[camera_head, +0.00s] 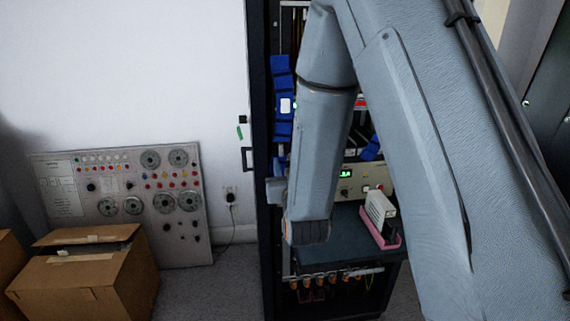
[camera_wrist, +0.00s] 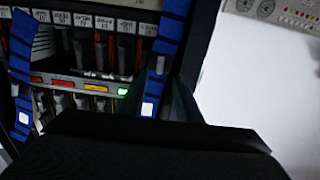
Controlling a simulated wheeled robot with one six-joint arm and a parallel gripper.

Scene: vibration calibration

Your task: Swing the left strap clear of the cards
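The left strap (camera_head: 282,100) is a blue segmented band with a white patch. It hangs along the left side of the rack in the head view. The wrist view shows it on the right (camera_wrist: 172,40), running down to a white patch beside dark finger shapes. My gripper (camera_wrist: 158,85) is dark there and overlaps the strap's lower part. I cannot tell whether it touches the strap or how far its fingers are apart. In the head view my arm hides the gripper. The cards (camera_wrist: 97,55) stand in a row left of this strap.
A second blue strap (camera_wrist: 22,70) hangs at the left of the wrist view. The rack frame (camera_head: 262,120) borders the white wall. A pink tray (camera_head: 380,234) with a pale device sits on the rack's shelf. A cardboard box (camera_head: 85,280) and a control panel (camera_head: 125,205) stand left.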

